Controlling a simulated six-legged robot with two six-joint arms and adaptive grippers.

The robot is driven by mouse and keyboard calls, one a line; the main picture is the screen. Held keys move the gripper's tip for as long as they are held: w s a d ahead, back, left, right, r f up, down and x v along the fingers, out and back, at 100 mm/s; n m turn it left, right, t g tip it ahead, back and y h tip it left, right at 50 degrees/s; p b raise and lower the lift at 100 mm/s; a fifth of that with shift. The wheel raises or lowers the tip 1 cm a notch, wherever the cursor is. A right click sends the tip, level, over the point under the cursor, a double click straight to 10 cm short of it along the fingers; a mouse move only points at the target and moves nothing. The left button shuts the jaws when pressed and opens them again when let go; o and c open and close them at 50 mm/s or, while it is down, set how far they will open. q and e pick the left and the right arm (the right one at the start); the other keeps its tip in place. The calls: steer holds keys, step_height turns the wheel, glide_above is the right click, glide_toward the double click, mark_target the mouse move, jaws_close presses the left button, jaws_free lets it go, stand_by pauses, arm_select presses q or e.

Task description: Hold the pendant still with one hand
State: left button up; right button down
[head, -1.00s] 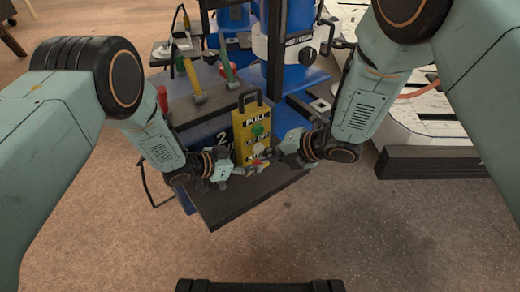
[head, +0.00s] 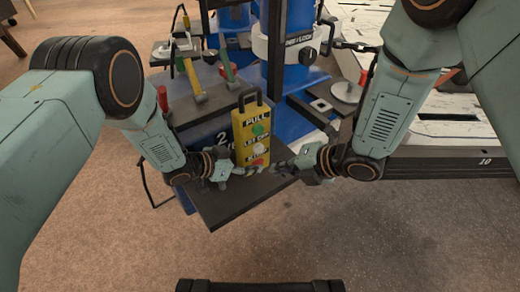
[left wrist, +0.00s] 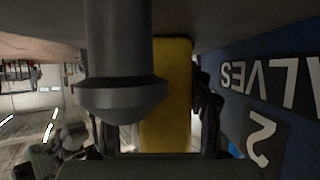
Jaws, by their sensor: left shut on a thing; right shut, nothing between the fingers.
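The yellow pendant (head: 251,137) stands upright with a dark handle loop on top and labels reading PULL and what seems to be LET GO. It has a green button high up, a pale one midway and a red one near its foot. My left gripper (head: 241,171) is shut on the pendant low down, from its left side. In the left wrist view the pendant's yellow body (left wrist: 177,95) lies between the dark fingers, partly behind a dark grey cylinder. My right gripper (head: 285,168) is shut and empty, just right of the pendant's foot, apparently clear of it.
A dark shelf (head: 222,213) lies below the grippers. A blue panel with white lettering (left wrist: 262,95) is close by in the left wrist view. Carpet in front is clear.

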stand_by(0.3)
arm_select(q)
steer(key=o, duration=0.9)
steer(key=shift+o, duration=0.2)
steer(key=v, duration=1.2)
steer(key=shift+s, duration=0.1)
steer(key=shift+d, duration=0.1)
